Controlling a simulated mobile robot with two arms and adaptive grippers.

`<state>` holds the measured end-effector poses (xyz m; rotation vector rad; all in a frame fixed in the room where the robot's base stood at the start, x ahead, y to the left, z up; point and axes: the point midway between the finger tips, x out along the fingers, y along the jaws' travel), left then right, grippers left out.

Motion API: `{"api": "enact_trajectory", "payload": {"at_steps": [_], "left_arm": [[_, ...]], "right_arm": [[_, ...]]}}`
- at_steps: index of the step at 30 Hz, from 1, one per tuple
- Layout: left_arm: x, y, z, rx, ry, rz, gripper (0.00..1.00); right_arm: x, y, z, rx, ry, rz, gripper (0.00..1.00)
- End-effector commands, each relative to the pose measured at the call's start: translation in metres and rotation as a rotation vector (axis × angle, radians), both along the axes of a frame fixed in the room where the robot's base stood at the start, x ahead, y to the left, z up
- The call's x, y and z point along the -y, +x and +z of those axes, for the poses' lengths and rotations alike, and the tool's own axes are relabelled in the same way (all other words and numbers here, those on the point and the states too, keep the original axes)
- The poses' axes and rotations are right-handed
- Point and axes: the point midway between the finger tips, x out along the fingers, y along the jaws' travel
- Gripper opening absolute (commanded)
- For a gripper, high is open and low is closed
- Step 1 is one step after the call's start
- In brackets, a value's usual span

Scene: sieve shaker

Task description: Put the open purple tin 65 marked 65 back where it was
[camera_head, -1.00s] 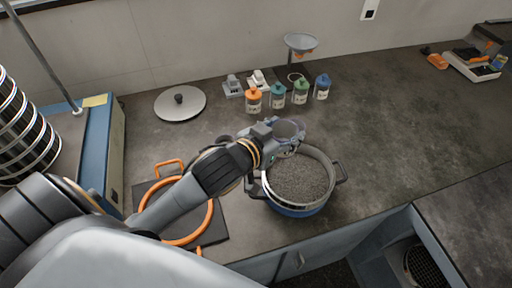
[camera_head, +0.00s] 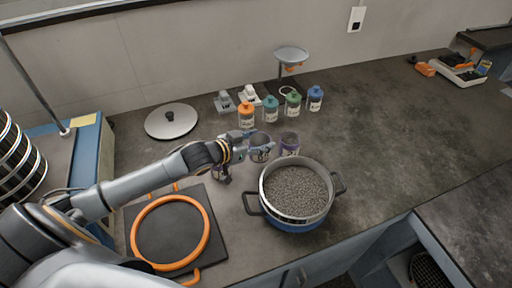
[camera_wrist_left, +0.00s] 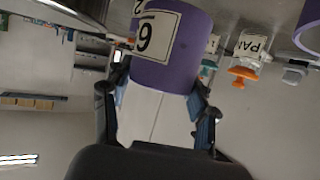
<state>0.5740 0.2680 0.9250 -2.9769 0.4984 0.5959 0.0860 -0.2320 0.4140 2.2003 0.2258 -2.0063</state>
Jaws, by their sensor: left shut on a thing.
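My left gripper (camera_head: 250,150) is shut on a purple tin (camera_head: 262,143), which it holds to the left of and behind the pot. In the left wrist view, the held purple tin (camera_wrist_left: 172,50) fills the space between the fingers. Its white label shows a large 6, but I cannot read the whole number. A second purple tin (camera_head: 289,144) stands just right of the held one, behind the pot. Another purple patch (camera_head: 218,173) shows below the gripper, partly hidden, and I cannot tell its shape. My right gripper is out of view.
A blue pot (camera_head: 296,222) full of grey grains stands in front. Several capped bottles (camera_head: 271,111) and a stand with a dish (camera_head: 291,53) are behind. An orange ring on a dark plate (camera_head: 205,232) and a lid (camera_head: 171,121) are left.

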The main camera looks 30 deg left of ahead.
Motion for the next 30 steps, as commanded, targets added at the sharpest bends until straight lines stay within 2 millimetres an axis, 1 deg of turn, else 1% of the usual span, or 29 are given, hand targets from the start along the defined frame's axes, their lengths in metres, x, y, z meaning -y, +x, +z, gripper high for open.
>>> {"api": "enact_trajectory", "payload": {"at_steps": [1, 8, 12, 15, 26, 27, 30], "left_arm": [[-0.005, 0.004, -0.006, 0.000, 0.002, 0.002, 0.18], [-0.016, 0.012, -0.023, -0.001, 0.001, 0.001, 0.18], [-0.015, 0.012, -0.042, -0.002, -0.001, 0.001, 0.18], [-0.015, 0.012, -0.051, 0.000, 0.000, 0.000, 0.18], [-0.015, 0.011, -0.056, 0.001, 0.000, -0.001, 0.18], [-0.015, 0.011, -0.056, 0.000, 0.001, -0.001, 0.62], [-0.015, 0.011, -0.056, 0.000, 0.001, -0.001, 0.81]], "right_arm": [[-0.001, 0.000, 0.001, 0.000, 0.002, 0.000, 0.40], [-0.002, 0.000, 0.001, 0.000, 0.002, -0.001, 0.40], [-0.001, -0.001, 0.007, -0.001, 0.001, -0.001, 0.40], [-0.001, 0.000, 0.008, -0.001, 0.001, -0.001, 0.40], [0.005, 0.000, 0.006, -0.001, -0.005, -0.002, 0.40], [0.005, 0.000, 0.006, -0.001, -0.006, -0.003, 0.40], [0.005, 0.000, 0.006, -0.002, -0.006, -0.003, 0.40]]}}
